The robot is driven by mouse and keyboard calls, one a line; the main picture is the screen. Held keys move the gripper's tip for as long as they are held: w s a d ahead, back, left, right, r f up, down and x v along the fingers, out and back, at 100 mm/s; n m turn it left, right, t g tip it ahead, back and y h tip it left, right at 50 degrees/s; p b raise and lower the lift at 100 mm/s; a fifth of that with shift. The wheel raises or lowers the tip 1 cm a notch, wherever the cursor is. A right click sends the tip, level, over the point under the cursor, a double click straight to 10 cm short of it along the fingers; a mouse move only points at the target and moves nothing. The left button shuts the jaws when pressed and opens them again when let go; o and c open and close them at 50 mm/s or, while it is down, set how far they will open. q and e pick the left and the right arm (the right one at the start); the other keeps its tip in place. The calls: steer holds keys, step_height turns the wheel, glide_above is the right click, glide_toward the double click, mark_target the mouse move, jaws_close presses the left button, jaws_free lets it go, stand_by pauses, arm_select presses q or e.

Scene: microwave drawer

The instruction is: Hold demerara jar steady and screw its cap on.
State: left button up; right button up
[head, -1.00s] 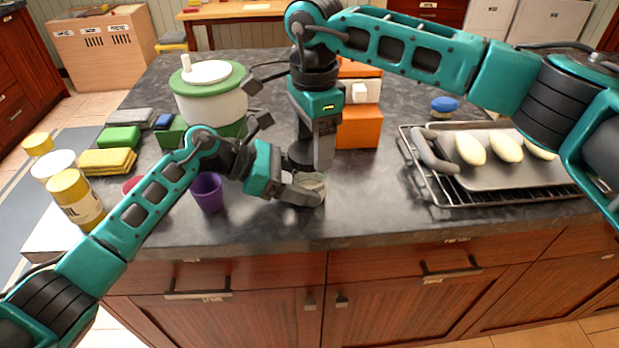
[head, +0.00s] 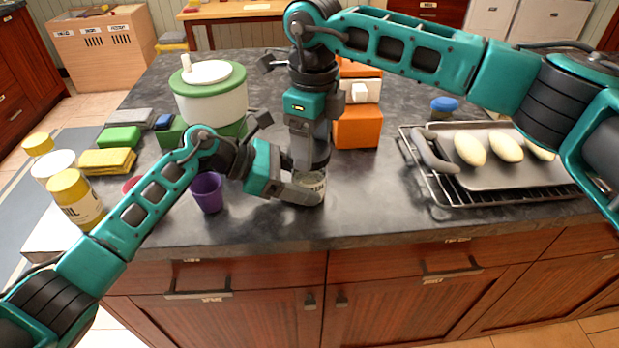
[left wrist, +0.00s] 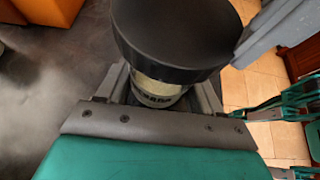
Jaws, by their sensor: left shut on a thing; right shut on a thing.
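The demerara jar (head: 312,190) is a small clear jar with a dark-lettered label, upright near the counter's front edge. It also shows in the left wrist view (left wrist: 158,90). My left gripper (head: 298,188) is shut on the jar's body from the left. The wide black cap (left wrist: 178,38) sits over the jar's mouth in the left wrist view, and it looks roughly level. My right gripper (head: 310,150) points straight down above the jar and is shut on the cap. The fingers partly hide the cap in the head view. I cannot tell how far the threads engage.
A purple cup (head: 207,193) stands just left of the jar. Behind are a green-and-white pot (head: 212,100) and orange boxes (head: 357,127). A rack with a tray (head: 455,180) lies right. Counter between jar and rack is clear.

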steer(key=m, duration=0.4)
steer(key=shift+w+d+r, duration=0.1)
steer(key=shift+w+d, duration=0.1)
steer(key=shift+w, duration=0.15)
steer(key=m, duration=0.4)
steer(key=o, duration=1.1)
steer(key=shift+s, duration=0.1)
steer(key=n, duration=0.5)
steer(key=shift+s+a, duration=0.1)
steer(key=n, duration=1.2)
steer(key=shift+n, duration=0.3)
steer(key=n, duration=0.5)
steer(key=shift+n, duration=0.3)
